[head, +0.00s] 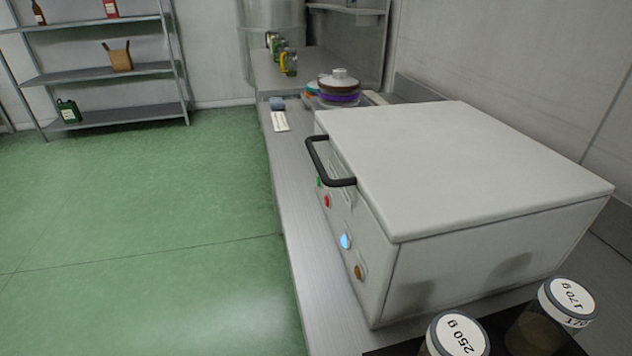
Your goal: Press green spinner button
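A pale grey box-shaped machine (450,160), which looks like the spinner, stands on the steel counter with its lid closed. A black handle (318,165) sticks out from the lid's left edge. On its left face are a small green button (319,182), mostly hidden behind the handle, a red button (327,201), a lit blue button (345,241) and an orange-brown button (358,271). Neither of my grippers is in the head view.
Two jars with white lids labelled 250 g (458,335) and 170 g (567,300) stand at the front right. Bowls (338,90) and small bottles (289,62) are farther back. The green floor (140,220) is clear.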

